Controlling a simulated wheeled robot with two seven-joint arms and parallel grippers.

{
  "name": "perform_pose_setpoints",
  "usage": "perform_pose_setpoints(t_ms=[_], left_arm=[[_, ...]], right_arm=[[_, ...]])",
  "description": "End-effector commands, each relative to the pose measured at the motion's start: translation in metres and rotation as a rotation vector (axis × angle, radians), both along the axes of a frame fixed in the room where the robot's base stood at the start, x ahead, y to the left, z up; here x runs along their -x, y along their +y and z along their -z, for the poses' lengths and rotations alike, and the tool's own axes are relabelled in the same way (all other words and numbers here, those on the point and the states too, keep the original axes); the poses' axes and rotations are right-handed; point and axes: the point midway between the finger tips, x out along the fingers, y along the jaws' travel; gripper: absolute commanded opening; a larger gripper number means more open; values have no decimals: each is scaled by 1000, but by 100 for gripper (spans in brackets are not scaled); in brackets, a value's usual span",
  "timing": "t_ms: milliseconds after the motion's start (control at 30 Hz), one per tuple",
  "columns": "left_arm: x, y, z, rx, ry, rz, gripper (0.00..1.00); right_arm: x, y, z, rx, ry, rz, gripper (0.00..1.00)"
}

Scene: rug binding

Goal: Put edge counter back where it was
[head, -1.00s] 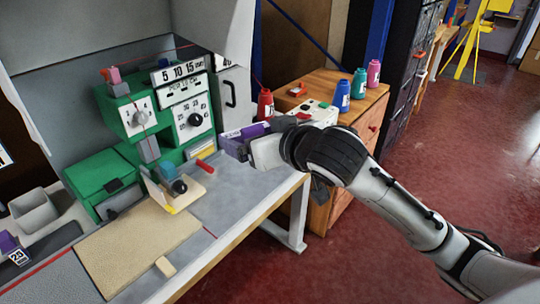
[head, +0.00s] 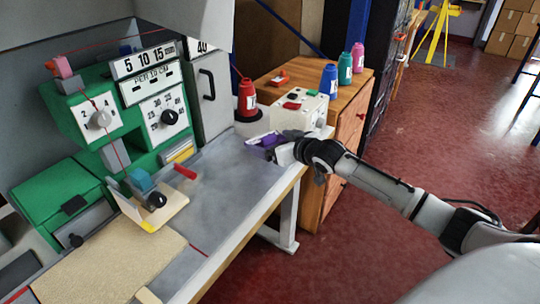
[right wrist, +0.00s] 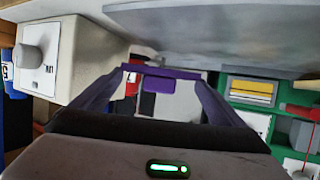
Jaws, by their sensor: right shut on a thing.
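A small purple block (head: 266,143), which appears to be the edge counter, is in my right gripper (head: 278,148). It is at the far right corner of the grey table (head: 232,190), close in front of the white box. In the right wrist view the purple piece (right wrist: 157,82) spans between the gripper's fingers (right wrist: 155,92). The fingers hide part of it, and its label cannot be read. I cannot tell whether it touches the tabletop. My left gripper is not in view.
The white box (head: 300,108) with red and green buttons stands just behind the gripper. A red spool (head: 248,98) stands beside it. The green machine (head: 120,115) and a small wooden stand (head: 150,205) are to the left. The tabletop between them is mostly clear.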

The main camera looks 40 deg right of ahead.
Motion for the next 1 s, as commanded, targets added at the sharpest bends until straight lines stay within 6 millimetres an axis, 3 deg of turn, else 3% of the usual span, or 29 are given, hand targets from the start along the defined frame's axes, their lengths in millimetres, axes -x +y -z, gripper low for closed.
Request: perform_pose_setpoints(t_ms=[400, 767, 800, 833, 1000], left_arm=[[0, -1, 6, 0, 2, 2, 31], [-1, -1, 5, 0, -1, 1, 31], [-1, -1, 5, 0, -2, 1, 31], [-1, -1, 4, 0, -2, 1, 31], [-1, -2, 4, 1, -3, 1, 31]], right_arm=[[0, 1, 45, -1, -2, -1, 66], [0, 1, 49, 0, -2, -1, 66], [0, 1, 50, 0, -1, 0, 95], [0, 1, 49, 0, -1, 0, 100], [0, 1, 49, 0, -1, -1, 100]])
